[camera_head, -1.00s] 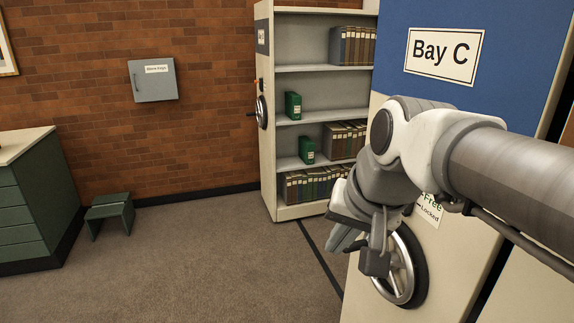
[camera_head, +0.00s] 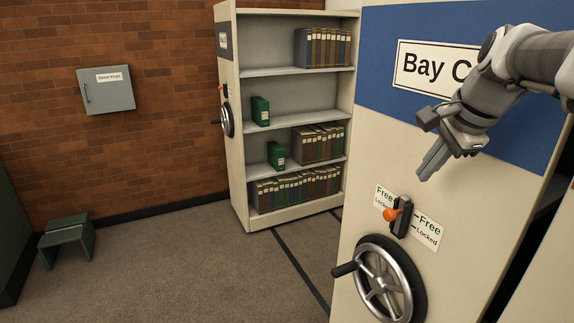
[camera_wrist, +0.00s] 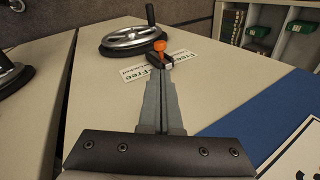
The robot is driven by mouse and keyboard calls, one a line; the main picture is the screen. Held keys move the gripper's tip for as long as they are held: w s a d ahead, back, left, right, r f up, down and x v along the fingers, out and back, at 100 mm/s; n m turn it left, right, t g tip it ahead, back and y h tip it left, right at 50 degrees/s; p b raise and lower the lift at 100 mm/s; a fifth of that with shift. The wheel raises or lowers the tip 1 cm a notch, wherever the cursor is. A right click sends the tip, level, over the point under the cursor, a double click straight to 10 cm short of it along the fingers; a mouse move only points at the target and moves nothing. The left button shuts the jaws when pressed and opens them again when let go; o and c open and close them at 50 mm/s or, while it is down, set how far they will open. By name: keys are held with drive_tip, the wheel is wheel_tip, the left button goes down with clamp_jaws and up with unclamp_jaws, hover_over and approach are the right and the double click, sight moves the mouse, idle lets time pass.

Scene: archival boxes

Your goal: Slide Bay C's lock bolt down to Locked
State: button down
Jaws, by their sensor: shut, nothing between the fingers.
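Bay C's lock bolt has an orange knob (camera_head: 391,214) on a dark slotted housing (camera_head: 403,220), set in the cream end panel below the Bay C sign (camera_head: 420,66). White labels beside it read Free above and Locked below. The knob appears in the upper part of the slot, near the Free mark. My gripper (camera_head: 425,174) is shut and empty, above the bolt and apart from it, fingers pointing down-left. In the wrist view the knob (camera_wrist: 160,46) shows just beyond the closed fingertips (camera_wrist: 157,76).
A spoked handwheel (camera_head: 385,281) with a protruding handle stands just below the bolt. Another shelving bay (camera_head: 240,150), with its own wheel, stands behind to the left. A green step stool (camera_head: 67,238) and a grey wall cabinet (camera_head: 107,90) are at far left. Carpet between is clear.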

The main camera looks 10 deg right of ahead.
sight(394, 219)
drive_tip(key=x, duration=1.3)
drive_tip(key=shift+w+f+b, duration=0.1)
drive_tip(key=shift+f+b, duration=0.3)
wheel_tip(394, 219, down, 3)
drive_tip(key=shift+f+b, duration=0.2)
drive_tip(key=shift+b, duration=0.95)
drive_tip(key=shift+f, duration=0.2)
drive_tip(key=shift+a+f, duration=0.1)
